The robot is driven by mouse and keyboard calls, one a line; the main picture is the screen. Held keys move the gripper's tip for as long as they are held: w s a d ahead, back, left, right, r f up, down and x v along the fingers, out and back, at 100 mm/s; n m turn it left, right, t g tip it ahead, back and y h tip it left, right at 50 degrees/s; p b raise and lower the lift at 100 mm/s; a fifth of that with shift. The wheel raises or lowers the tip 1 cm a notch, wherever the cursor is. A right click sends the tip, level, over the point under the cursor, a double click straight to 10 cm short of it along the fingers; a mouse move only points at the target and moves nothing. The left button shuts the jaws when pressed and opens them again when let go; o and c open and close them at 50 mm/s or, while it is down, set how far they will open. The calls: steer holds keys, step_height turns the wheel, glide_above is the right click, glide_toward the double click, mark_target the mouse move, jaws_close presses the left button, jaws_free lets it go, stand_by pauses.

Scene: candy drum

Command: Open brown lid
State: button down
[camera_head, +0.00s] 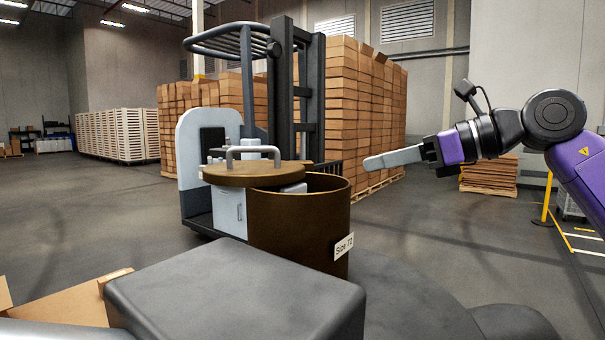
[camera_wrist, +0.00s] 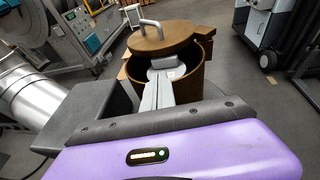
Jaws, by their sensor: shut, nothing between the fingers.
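The brown lid (camera_head: 250,176) is a round disc with a metal bar handle (camera_head: 253,150). It lies shifted to the left over the brown drum (camera_head: 288,222), overhanging its side, and part of the drum's mouth is uncovered on the right. My gripper (camera_head: 368,163) is shut and empty, pointing left, to the right of the drum and above its rim, apart from the lid and handle in the head view. The wrist view also shows the lid (camera_wrist: 150,40) beyond my fingers (camera_wrist: 160,78), which cover part of the drum. A label reading "Size 72" is on the drum's side.
A forklift (camera_head: 285,100) stands behind the drum, with stacked boxes (camera_head: 350,100) beyond it. A pale grey piece (camera_head: 293,188) shows by the lid's right edge; I cannot tell what it is. Open cardboard (camera_head: 75,305) lies at lower left.

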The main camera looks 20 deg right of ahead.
steer(key=p, duration=0.3)
glide_toward(269, 171)
steer(key=w+f, duration=0.3)
steer(key=shift+d, duration=0.3)
steer(key=shift+w+a, duration=0.15)
steer(key=shift+a, duration=0.5)
steer(key=a, duration=0.1)
steer(key=w+a, duration=0.2)
steer(key=a, duration=0.1)
steer(key=shift+w+a, duration=1)
steer(key=shift+a, duration=0.1)
